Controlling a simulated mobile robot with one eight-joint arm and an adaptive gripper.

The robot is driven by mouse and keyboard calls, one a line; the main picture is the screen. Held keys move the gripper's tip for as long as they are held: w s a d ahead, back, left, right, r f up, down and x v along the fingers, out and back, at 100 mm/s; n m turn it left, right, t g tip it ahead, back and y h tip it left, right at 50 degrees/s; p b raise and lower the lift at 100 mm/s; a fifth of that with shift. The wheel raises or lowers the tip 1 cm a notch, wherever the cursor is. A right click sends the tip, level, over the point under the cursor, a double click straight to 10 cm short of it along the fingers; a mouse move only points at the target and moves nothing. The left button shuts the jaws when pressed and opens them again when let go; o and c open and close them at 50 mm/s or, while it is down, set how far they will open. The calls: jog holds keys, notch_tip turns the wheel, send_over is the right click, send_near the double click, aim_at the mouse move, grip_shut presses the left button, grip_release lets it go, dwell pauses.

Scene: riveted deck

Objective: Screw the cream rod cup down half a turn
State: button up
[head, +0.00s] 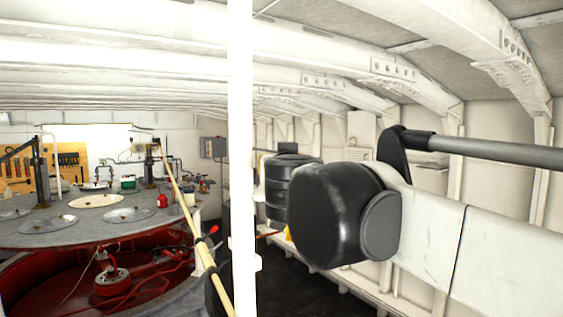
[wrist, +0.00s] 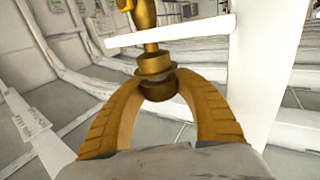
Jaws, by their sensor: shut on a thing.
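In the wrist view, my gripper (wrist: 161,88) has its two ochre fingers closed around the lower end of a dark brass-coloured round fitting (wrist: 155,66). The fitting sits just under a white plate (wrist: 175,35), and a brass-coloured upper part (wrist: 145,12) rises above the plate in line with it. No clearly cream-coloured cup shows; the held fitting looks brass-brown. The fingertips hide part of its lower end. My gripper does not show in the head view.
A white upright post (head: 240,150) stands in the head view, and a white post (wrist: 258,70) is close right of my gripper. A grey round table (head: 85,222) with a red well below is at left. A tan pole (head: 188,205) leans beside it.

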jog(key=o, duration=1.3)
jog(key=shift+s, duration=0.1)
jog(key=s, duration=1.2)
jog(key=shift+d, duration=0.25)
